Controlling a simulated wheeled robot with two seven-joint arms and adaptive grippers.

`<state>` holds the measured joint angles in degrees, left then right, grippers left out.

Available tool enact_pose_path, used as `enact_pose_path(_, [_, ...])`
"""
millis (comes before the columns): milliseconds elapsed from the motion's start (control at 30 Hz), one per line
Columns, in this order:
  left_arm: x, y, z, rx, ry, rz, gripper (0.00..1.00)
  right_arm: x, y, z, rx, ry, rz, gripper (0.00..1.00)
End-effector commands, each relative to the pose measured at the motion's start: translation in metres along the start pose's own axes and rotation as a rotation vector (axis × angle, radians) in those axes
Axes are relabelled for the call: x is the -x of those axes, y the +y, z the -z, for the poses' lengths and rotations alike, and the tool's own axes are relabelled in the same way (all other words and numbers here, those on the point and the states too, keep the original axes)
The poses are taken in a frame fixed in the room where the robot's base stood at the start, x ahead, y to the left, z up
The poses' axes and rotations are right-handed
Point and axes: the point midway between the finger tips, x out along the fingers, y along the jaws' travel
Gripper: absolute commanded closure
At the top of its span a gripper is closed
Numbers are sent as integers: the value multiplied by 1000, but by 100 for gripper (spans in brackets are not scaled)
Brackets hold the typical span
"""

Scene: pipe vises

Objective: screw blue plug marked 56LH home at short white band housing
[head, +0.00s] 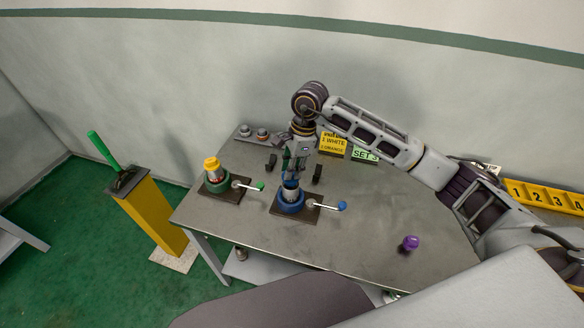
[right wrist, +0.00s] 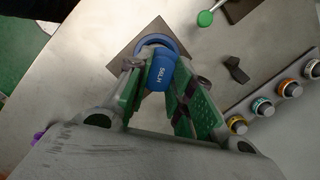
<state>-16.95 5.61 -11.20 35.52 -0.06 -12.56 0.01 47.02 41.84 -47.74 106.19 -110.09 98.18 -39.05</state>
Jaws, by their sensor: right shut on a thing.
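The blue plug (right wrist: 161,72), with white lettering that reads as 56LH, is between the green fingers of my right gripper (right wrist: 158,95) in the right wrist view. The gripper is shut on it. In the head view my right gripper (head: 292,168) points down over the vise with the blue ring (head: 290,206). A grey housing (head: 291,195) stands upright in that ring, directly below the plug. The fingers hide the meeting of plug and housing, so I cannot tell how deep the plug sits. No white band is clear on this housing. My left gripper is not in view.
A purple knob (head: 411,242) is at the front right. Yellow (head: 333,145) and green (head: 364,153) signs stand behind. Several banded fittings (right wrist: 261,106) line the table's back.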

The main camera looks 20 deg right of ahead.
Motion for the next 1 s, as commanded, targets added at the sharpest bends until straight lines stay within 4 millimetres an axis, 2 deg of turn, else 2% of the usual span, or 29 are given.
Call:
enact_pose_path(433, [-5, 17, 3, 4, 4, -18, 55, -6, 0, 1, 0, 0, 0, 100])
enact_pose_path(1000, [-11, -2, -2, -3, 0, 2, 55, -12, 0, 3, 0, 0, 0, 100])
